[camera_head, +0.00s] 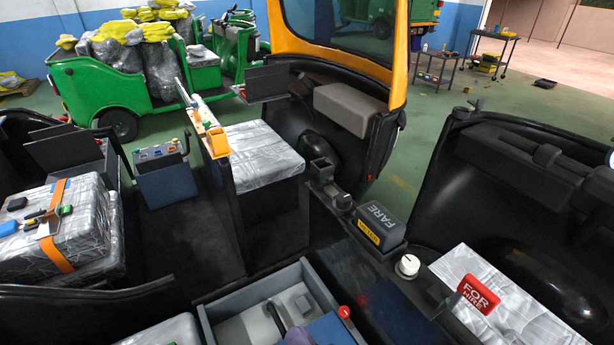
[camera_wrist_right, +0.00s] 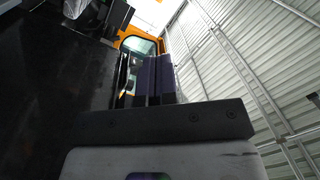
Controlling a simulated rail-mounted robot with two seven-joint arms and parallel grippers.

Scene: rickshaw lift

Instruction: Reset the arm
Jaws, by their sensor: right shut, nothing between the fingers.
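My right gripper (camera_wrist_right: 154,78) shows in the right wrist view with its two dark purple fingers side by side, shut with nothing between them. They point up the picture toward an orange-framed windscreen in the distance. In the head view, a small purple-grey piece at the bottom edge, over an open grey tray (camera_head: 262,290), may be part of this gripper; I cannot tell for sure. My left gripper is in neither view.
Around me are black rickshaw body parts, a FARE meter (camera_head: 380,224), a red FOR HIRE sign (camera_head: 474,294), and a silver seat (camera_head: 262,155). A silver padded block (camera_head: 85,205) with tools sits at left.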

